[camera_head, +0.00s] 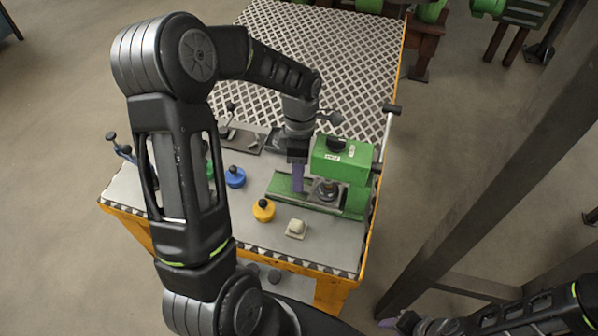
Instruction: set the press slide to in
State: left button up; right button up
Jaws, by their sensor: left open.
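My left gripper (298,180) points down just left of the press head, over the base and beside the slide. Its purple fingers overlap in this view; it is open, and I cannot tell whether it touches the slide. My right gripper (388,322) is low at the right, away from the bench, its fingers partly hidden.
A yellow knob (263,210), a blue knob (234,176) and a pale block on a small plate (297,229) are on the bench's near part. A lattice surface (330,50) fills the far part. A dark steel post (490,160) stands at the right.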

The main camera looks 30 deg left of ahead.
pick_arm(q)
notch_tip(320, 180, up, 8)
jog(key=w, duration=0.1)
jog(key=shift+w+a+f+b, duration=0.15)
jog(key=shift+a+b, duration=0.2)
jog(key=shift+b, duration=0.05)
dwell(0.5)
